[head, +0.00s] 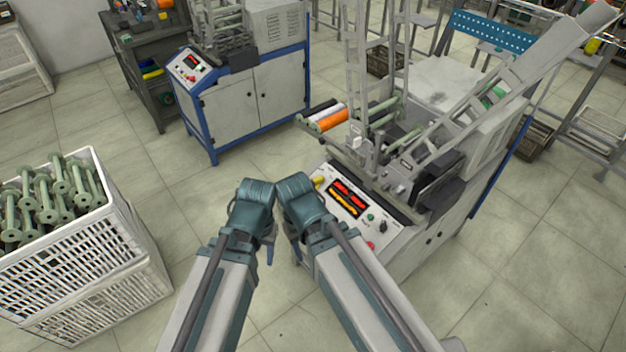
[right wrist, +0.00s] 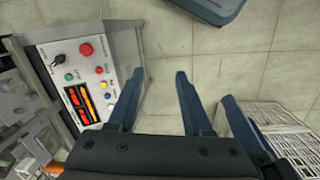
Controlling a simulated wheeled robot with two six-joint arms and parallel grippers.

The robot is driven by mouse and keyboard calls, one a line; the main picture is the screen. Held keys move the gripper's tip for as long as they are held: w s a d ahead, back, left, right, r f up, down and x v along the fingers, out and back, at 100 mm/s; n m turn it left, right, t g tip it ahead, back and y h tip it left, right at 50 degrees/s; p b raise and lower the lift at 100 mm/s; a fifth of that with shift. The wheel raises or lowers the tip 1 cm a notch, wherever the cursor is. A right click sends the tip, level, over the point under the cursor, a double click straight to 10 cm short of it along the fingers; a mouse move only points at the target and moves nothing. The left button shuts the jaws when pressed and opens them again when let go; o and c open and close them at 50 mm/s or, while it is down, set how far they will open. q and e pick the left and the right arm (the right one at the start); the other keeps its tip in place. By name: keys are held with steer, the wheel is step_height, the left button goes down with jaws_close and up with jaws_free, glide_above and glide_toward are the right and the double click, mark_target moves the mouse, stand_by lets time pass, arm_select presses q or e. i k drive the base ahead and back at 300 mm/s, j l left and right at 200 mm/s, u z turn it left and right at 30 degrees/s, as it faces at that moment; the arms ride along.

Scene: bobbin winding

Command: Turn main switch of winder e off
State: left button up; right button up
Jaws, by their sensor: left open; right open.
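The near winder (head: 405,190) stands right of centre with a sloped control panel (head: 345,222). I cannot read a letter on it. The panel has lit red and amber displays, a green button, a red button (head: 371,245) and a black rotary switch (head: 383,227). In the right wrist view the black switch (right wrist: 57,61) sits near the panel's corner, beside the red button (right wrist: 86,48); its setting is unclear. My left gripper (head: 270,252) is open and empty, left of the panel. My right gripper (right wrist: 159,74) is open and empty, beside the panel, apart from the switch; my arm hides it in the head view.
A white crate (head: 85,275) of green bobbins stands at the left. Another winder (head: 240,95) with a blue frame stands behind, beside a dark workbench (head: 150,60). Both my arms are close together. The tiled floor (head: 225,170) between is clear.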

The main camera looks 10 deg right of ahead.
mark_target(318, 181)
steer(key=i+j+u, duration=0.25)
steer(key=i+j, duration=0.4)
steer(key=i, duration=0.1)
